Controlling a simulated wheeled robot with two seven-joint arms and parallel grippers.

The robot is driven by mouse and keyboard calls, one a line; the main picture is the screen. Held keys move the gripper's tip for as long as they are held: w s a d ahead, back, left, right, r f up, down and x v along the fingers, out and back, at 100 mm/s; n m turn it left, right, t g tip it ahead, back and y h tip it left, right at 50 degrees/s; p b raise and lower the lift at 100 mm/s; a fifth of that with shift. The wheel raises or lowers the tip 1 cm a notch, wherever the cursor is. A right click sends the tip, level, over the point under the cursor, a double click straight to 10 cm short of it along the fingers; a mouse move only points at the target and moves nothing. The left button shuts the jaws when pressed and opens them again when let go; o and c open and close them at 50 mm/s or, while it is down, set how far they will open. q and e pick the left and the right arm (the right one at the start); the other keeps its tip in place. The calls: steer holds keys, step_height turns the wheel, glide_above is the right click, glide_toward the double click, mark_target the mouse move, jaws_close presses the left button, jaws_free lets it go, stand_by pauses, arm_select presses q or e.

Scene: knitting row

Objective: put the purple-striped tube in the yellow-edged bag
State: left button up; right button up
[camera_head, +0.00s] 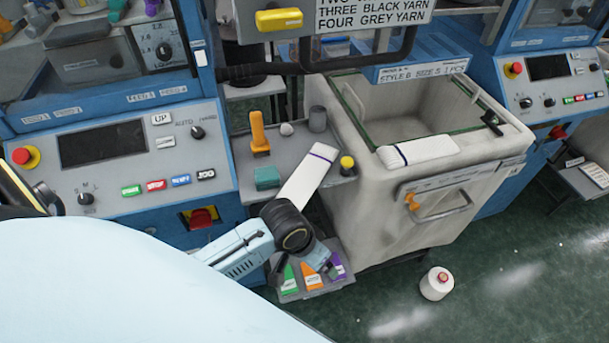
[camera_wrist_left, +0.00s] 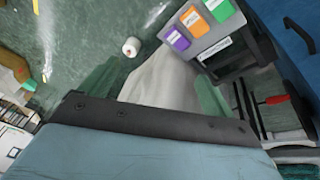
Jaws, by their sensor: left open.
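A flat white tube (camera_head: 303,180) with a purple stripe near its far end lies slanted on a grey shelf (camera_head: 237,149); my left wrist hides its near end. No yellow-edged bag is clearly visible; the large cream bag (camera_head: 365,210) at right has a dark green edge. My right gripper is out of view.
Another white striped tube (camera_head: 420,150) lies on the cream bag's front rim. Coloured tags (camera_head: 312,275) sit below. A yarn cone (camera_head: 436,284) stands on the floor.

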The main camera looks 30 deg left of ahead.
arm_select(q)
step_height(320, 180, up, 10)
steer(key=w+d+m, duration=0.1)
steer(key=w+d, duration=0.1)
steer(key=w+a+r+n+g+y, duration=0.2)
steer(key=w+a+r+n+g, duration=0.15)
steer(key=w+a+r, duration=0.85)
glide_above(305, 178)
steer(key=shift+n+t, duration=0.25)
steer(key=shift+n, duration=0.2)
steer(key=f, duration=0.9)
steer(key=shift+s+d, duration=0.15)
steer(key=shift+s, duration=0.25)
steer(key=shift+w+a+f, duration=0.1)
steer(key=shift+w+f, duration=0.1)
steer(key=shift+f, duration=1.15)
steer(key=shift+w+a+f, duration=0.1)
steer(key=shift+w+f, duration=0.1)
steer(key=shift+f, duration=1.15)
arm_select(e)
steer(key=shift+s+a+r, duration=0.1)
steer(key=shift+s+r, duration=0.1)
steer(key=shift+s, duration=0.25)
arm_select(q)
steer(key=shift+c, duration=0.4)
